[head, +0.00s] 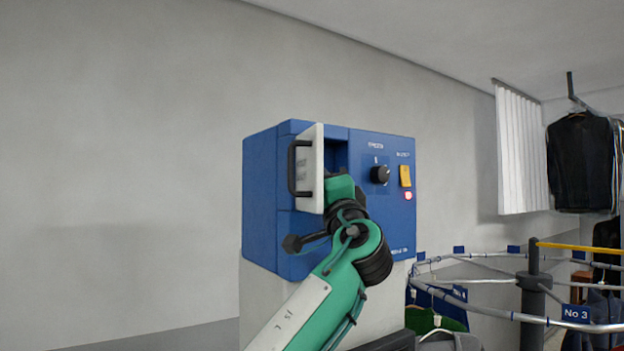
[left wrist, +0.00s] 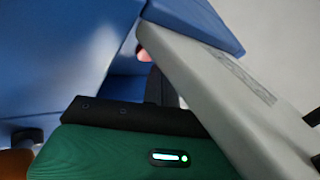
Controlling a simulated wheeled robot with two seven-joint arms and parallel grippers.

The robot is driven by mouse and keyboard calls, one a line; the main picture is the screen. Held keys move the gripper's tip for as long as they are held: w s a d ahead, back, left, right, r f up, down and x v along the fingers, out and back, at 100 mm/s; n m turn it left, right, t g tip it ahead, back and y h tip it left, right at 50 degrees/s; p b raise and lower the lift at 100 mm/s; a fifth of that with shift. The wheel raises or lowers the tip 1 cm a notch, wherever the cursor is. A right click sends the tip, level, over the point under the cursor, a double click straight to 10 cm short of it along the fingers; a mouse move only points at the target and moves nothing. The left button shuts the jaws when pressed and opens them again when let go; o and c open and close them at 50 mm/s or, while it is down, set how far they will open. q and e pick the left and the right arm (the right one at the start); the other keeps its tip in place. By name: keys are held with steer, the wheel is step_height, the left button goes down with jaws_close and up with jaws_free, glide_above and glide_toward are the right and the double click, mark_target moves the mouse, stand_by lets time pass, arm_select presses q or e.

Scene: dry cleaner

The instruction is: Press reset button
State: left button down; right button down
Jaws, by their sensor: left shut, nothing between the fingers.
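A blue control box (head: 284,217) stands on a pale base. Its white flap door (head: 309,170), with a black bar handle (head: 293,168), stands open at the left of a recess (head: 337,156). My left gripper (head: 340,186) is at the recess opening, beside the door; its fingertips are hidden in the head view. In the left wrist view, the dark finger part (left wrist: 155,85) is shut and empty beside the grey-white door (left wrist: 225,90). A small reddish round part (left wrist: 144,54) shows near the door's edge; I cannot tell whether it is the reset button. My right gripper is not in view.
The box's right face carries a black knob (head: 380,175), a yellow switch (head: 405,176) and a small red-and-white round part (head: 408,196). A garment conveyor rail (head: 480,307) with hanging clothes is at the lower right. The wall to the left is clear.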

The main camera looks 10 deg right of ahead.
arm_select(q)
steer(key=shift+s+d, duration=0.35)
steer(key=shift+s, duration=0.55)
steer(key=shift+s+d, duration=0.3)
steer(key=shift+s, duration=0.55)
steer(key=shift+w, duration=0.1)
